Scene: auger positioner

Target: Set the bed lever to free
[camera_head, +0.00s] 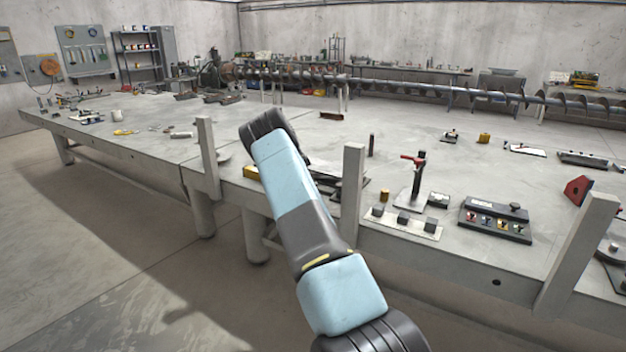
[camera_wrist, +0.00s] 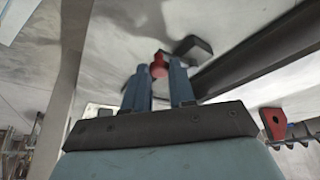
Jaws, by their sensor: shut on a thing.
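My gripper (camera_wrist: 159,76) shows in the wrist view with its two blue-grey fingers shut on a red knob (camera_wrist: 158,64). The knob sits between the fingertips and looks like the handle end of the bed lever; the rest of the lever and its position marks cannot be made out. In the head view my own arm hides the gripper and the knob. A red-topped upright handle (camera_head: 413,160) stands on a plate on the bench, right of my arm, apart from it.
The long grey bench (camera_head: 110,150) has upright posts (camera_head: 352,195) along its front edge, close to my arm. A dark box with coloured switches (camera_head: 495,218) and a red block (camera_head: 577,189) stand to the right. The red block also shows in the wrist view (camera_wrist: 272,124).

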